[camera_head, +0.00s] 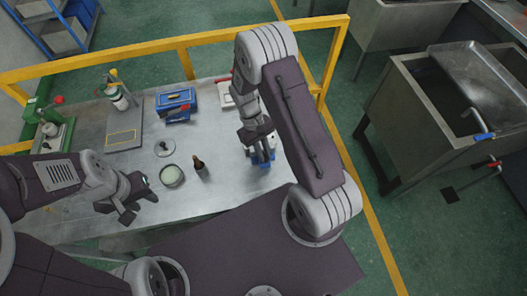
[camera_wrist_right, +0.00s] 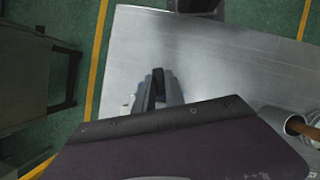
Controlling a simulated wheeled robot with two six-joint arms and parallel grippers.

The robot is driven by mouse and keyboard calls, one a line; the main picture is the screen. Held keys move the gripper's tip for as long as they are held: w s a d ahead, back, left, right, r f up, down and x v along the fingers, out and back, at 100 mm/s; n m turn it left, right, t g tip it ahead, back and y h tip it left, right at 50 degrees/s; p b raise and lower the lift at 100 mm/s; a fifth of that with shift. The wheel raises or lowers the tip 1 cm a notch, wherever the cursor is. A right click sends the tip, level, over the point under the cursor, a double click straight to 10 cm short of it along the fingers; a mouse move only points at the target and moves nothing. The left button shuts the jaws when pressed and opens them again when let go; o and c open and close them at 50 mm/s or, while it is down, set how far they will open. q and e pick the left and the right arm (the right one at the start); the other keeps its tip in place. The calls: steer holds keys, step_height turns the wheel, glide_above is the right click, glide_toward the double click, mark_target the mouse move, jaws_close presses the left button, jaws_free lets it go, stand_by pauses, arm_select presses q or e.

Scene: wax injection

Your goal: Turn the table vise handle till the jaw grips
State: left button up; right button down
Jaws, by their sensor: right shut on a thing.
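The blue table vise (camera_head: 263,157) stands near the right end of the metal workbench (camera_head: 225,185), partly covered by my right gripper. My right gripper (camera_head: 258,135) is over the vise and shut on its handle; the handle is mostly hidden in the head view. In the right wrist view my right gripper (camera_wrist_right: 163,90) shows grey fingers around a dark upright piece, and the vise jaws cannot be made out. My left gripper (camera_head: 140,207) is over the left front of the bench, its fingers apart and empty.
A pot (camera_head: 172,176), a lid (camera_head: 164,148) and a brown-handled tool (camera_head: 199,166) stand mid-bench. A yellow rail (camera_head: 150,48) runs behind the bench.

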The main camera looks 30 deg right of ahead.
steer(key=shift+w+m+y, duration=0.1)
steer(key=shift+m+y, duration=0.3)
steer(key=shift+m, duration=0.6)
stand_by(0.7)
steer(key=c, duration=1.7)
jaws_free()
steer(key=b+v, duration=0.1)
steer(key=v, duration=0.8)
